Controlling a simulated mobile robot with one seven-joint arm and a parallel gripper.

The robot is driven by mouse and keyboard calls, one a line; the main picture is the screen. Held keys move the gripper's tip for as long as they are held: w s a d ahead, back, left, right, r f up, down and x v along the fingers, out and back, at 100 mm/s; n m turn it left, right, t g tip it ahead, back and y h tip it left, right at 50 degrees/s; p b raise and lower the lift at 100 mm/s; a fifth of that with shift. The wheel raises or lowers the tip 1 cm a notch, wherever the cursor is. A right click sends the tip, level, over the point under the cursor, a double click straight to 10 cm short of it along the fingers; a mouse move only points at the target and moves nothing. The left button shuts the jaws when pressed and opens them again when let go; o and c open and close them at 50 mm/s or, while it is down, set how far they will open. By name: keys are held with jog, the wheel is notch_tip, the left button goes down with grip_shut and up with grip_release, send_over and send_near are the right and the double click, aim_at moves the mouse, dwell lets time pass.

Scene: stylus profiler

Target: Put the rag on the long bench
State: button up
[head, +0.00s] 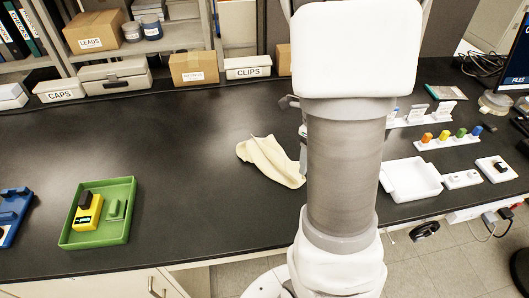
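A cream-coloured rag (270,162) lies loosely spread and creased on the black top of the long bench (160,140), near the middle in the head view. Its right end reaches close to my arm in the picture. My arm stands upright in front of the bench and covers what is behind it. A small dark part, perhaps of my gripper (290,102), shows at the arm's left edge, above and right of the rag. The fingertips are hidden, so I cannot tell whether they are open or touch the rag.
A green tray (122,236) with a yellow device (88,212) stands at the front left, beside a blue item (12,212). A white tray (411,181) and small coloured pieces stand at right. Boxes line the back. The bench left of the rag is clear.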

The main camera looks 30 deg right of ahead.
jog(key=shift+w+f, duration=0.1)
jog(key=shift+w, duration=0.05)
jog(key=shift+c, duration=1.1)
jog(key=w, duration=0.1)
jog(key=w+a, duration=0.1)
jog(key=w, duration=0.2)
jog(key=shift+a+f, duration=0.3)
grip_shut()
jog(key=w+a+f, duration=0.1)
jog(key=w+a, duration=0.1)
jog(key=w, duration=0.3)
jog(key=w+a+f, duration=0.1)
jog(key=w+a, duration=0.1)
jog(key=w, duration=0.4)
jog(key=w+a+f, duration=0.2)
jog(key=w, duration=0.4)
jog(key=shift+w+a, duration=0.1)
jog(key=shift+w, duration=0.1)
jog(key=shift+f, duration=0.5)
jog(key=shift+f+b, duration=1.35)
jog(key=shift+f, duration=1.1)
jog(key=shift+r, duration=0.1)
